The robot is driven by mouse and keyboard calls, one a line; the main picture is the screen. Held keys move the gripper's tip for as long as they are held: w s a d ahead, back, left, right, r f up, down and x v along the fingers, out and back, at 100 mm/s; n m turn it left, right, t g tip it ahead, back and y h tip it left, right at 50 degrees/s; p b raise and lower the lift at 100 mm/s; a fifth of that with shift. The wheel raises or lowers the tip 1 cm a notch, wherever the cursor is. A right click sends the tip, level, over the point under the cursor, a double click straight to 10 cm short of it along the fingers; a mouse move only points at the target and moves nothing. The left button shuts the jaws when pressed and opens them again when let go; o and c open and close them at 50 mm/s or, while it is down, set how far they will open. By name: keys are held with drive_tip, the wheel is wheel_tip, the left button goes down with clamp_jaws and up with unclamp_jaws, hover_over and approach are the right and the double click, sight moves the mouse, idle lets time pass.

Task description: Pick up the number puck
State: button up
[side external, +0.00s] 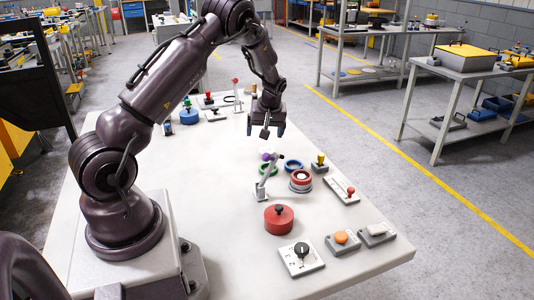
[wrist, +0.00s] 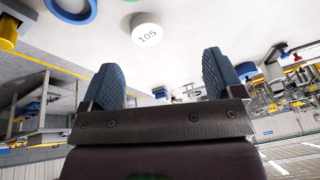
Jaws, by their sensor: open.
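The number puck (wrist: 147,27) is a white round disc marked "105", lying on the white table near the top middle of the wrist view. In the side view I cannot clearly make it out against the white table. My gripper (side external: 266,131) is above the far part of the table, pointing down. Its two blue ridged fingers are spread wide and empty in the wrist view (wrist: 161,62). The puck is apart from the fingers and appears between their lines, beyond the tips.
A red round piece with a black knob (side external: 279,219) and a dial box (side external: 301,258) are nearer the front.

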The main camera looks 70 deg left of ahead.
sight(267, 150)
drive_tip(key=shift+n+t+y, duration=0.3)
drive_tip(key=shift+n+t, duration=0.2)
drive_tip(key=shift+n, duration=0.4)
drive_tip(key=x, duration=0.4)
drive_tip(key=w+x, duration=0.1)
drive_tip(key=x, duration=0.3)
drive_tip(key=w+a+x, duration=0.1)
drive_tip(key=x, duration=0.3)
drive_tip(key=shift+w+a+r, duration=0.15)
drive_tip(key=shift+r, duration=0.1)
drive_tip(key=c, duration=1)
